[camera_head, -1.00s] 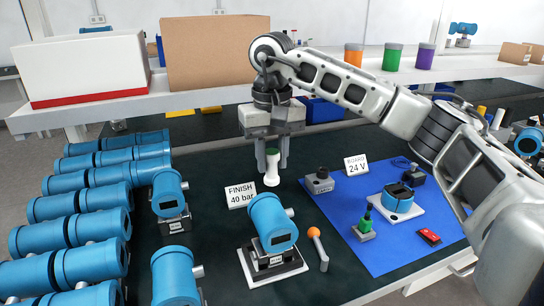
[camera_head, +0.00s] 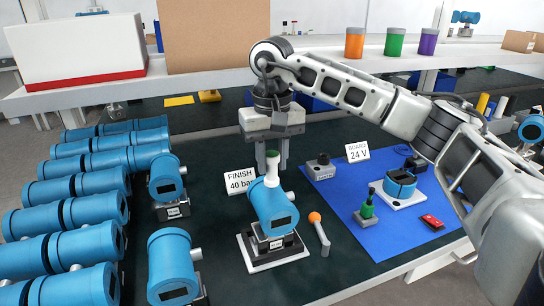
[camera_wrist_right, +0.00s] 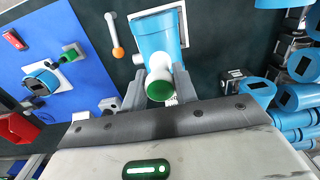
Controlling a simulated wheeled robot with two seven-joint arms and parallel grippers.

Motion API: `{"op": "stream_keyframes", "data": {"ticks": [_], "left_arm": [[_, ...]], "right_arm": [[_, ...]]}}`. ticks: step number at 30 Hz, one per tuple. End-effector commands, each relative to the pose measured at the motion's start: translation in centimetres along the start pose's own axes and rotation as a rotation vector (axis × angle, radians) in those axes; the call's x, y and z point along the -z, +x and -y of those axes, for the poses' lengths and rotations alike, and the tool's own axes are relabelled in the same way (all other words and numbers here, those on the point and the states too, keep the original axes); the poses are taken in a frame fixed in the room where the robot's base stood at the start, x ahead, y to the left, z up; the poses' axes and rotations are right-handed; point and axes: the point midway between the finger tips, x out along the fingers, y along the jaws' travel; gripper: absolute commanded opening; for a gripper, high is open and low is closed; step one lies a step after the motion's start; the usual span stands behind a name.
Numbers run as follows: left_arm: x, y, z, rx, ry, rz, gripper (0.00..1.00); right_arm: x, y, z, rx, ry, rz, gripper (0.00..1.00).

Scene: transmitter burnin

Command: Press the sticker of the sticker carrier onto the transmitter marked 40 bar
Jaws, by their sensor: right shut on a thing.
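My right gripper (camera_head: 271,165) is shut on the sticker carrier (camera_head: 272,168), a white, round-bodied piece with a green top, held upright. A blue transmitter (camera_head: 273,208) stands on a white and black base beside the sign reading FINISH 40 bar (camera_head: 240,182). The carrier's lower end meets the top of this transmitter in the head view; I cannot tell whether they touch. In the right wrist view, the carrier's green end (camera_wrist_right: 164,96) is between the fingers and its white body overlaps the blue transmitter (camera_wrist_right: 158,35). The sticker is hidden. My left gripper is out of view.
Several blue transmitters (camera_head: 98,209) fill the left, two more (camera_head: 172,264) stand closer. An orange-tipped tool (camera_head: 319,233) lies right of the base. A blue mat (camera_head: 380,245) holds a green-topped part (camera_head: 367,209), a red device (camera_head: 432,222) and the BOARD 24 V sign (camera_head: 357,152).

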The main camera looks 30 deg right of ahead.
Motion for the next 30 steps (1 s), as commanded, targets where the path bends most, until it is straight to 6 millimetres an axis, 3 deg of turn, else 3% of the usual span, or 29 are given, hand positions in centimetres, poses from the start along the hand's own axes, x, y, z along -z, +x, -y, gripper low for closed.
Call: {"op": "stream_keyframes", "data": {"ticks": [30], "left_arm": [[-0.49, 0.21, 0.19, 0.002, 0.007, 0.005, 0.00]], "right_arm": [[-0.01, 0.79, -0.01, 0.000, 0.000, 0.000, 0.03]]}}
